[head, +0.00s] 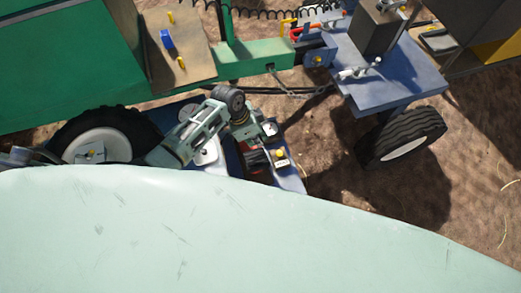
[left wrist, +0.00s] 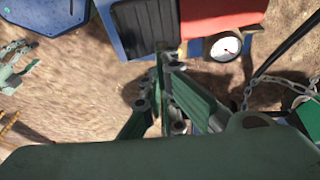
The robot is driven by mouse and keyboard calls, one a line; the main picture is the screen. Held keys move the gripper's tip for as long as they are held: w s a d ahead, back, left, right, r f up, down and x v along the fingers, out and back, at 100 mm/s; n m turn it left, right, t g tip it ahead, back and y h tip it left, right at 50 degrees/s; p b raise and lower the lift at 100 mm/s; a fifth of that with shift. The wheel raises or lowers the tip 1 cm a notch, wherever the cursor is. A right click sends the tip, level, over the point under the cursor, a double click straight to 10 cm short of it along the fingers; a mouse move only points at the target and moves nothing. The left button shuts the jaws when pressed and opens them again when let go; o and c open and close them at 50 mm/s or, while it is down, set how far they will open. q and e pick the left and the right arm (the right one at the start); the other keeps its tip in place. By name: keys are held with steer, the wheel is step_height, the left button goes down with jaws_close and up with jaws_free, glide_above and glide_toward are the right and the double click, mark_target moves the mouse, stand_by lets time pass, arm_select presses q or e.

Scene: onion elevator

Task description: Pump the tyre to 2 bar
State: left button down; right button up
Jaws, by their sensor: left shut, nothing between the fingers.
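A black tyre with a white hub (head: 100,140) is at the left in the head view, partly hidden by my body and arm. Another tyre (head: 403,138) stands at the right under a blue trailer. My left gripper (head: 256,146) is over a blue platform (head: 292,181) carrying a red part and a yellow knob (head: 280,153). In the left wrist view my left gripper (left wrist: 163,60) is shut and empty, its tips in front of the dark part beside a red box (left wrist: 222,15). A round white dial gauge (left wrist: 226,46) is right of the tips, apart from them.
A green machine (head: 60,65) fills the upper left, with a board (head: 178,45) bearing blue and yellow parts. A chain (head: 310,95) hangs near the hitch; a chain also shows at the right in the left wrist view (left wrist: 248,92). Bare soil (head: 325,170) lies right of the platform.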

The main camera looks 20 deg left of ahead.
mark_target(263, 158)
arm_select(q)
steer(key=x, duration=0.4)
steer(key=shift+s+f, duration=0.35)
steer(key=shift+s+d+f, duration=0.1)
steer(key=shift+s+f, duration=0.15)
steer(key=shift+f, duration=0.5)
steer(key=shift+s+d+f+b, duration=0.2)
steer(key=shift+s+f+b, duration=0.1)
steer(key=shift+f, duration=0.25)
steer(key=shift+s+d+f+b, duration=0.2)
steer(key=shift+f+b, duration=0.1)
steer(key=shift+f, duration=0.25)
steer(key=shift+r, duration=0.1)
